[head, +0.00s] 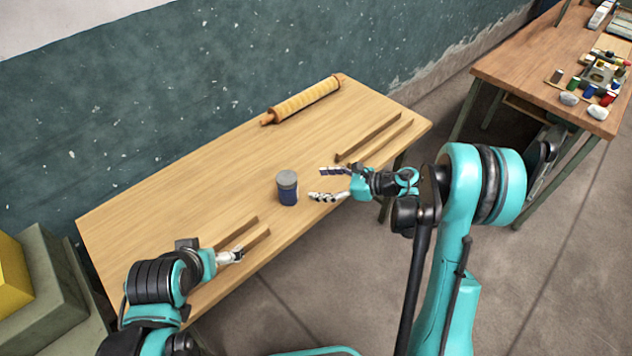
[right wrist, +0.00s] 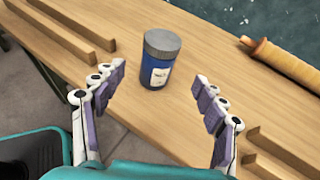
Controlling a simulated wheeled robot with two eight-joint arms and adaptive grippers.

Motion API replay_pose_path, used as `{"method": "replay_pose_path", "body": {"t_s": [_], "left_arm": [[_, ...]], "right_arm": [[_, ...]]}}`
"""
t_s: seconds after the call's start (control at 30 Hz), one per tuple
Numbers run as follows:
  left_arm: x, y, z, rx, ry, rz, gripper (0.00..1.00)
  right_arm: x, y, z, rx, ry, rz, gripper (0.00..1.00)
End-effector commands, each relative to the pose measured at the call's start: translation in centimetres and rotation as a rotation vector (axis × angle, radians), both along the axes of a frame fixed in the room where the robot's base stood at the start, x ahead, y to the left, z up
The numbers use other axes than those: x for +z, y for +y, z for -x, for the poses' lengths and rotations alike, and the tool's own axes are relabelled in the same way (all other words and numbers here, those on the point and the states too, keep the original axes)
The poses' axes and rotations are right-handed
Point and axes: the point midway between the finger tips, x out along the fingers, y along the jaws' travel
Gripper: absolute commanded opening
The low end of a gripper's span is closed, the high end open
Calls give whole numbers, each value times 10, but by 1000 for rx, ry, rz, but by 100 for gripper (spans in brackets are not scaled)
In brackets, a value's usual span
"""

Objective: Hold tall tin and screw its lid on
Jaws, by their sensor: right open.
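The tall tin (head: 288,195) is dark blue and stands upright on the wooden table, near its front edge. Its grey lid (head: 287,178) sits on top; I cannot tell whether it is screwed tight. In the right wrist view the tin (right wrist: 157,72) shows a white label under the ribbed lid (right wrist: 162,42). My right gripper (head: 317,183) is open and empty, just right of the tin, fingertips pointing at it. In the right wrist view the tin stands ahead, between the spread fingers. My left gripper (head: 237,255) is lower left, apart from the tin, by the table's front edge; its fingers are unclear.
A yellow rolling pin (head: 303,101) lies at the back of the table (head: 180,200). Wooden strips lie in pairs, one pair at right (head: 368,137), one by my left gripper (head: 236,233). A second table (head: 500,65) with small items stands far right. Table around the tin is clear.

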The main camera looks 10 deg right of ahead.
Motion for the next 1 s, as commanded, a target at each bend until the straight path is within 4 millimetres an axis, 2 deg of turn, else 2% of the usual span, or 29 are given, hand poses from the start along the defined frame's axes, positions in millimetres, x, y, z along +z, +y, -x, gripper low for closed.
{"method": "replay_pose_path", "body": {"t_s": [0.3,0.37,0.43,0.47,0.57,0.63,0.7,0.8,0.9,1.0], "left_arm": [[0,0,0,0,0,0,99],[0,0,0,0,0,0,99],[0,0,0,0,0,0,99],[0,0,0,0,0,0,99],[0,0,0,0,0,0,99],[0,0,0,0,0,0,99],[0,0,0,0,0,0,99],[0,0,0,0,0,0,99],[0,0,0,0,0,0,99],[0,0,0,0,0,0,99]], "right_arm": [[2,0,-1,-5,-1,-4,72],[9,1,-4,-22,-2,-20,72],[27,3,-11,-68,-3,-65,72],[39,4,-15,-98,-4,-95,72],[93,4,-32,-236,6,-248,72],[143,-2,-44,-366,30,-409,72],[190,-14,-52,-499,71,-592,72],[243,-41,-55,-679,156,-868,72],[277,-74,-48,-847,270,-1154,72],[289,-106,-30,-1004,414,-1440,72]]}}
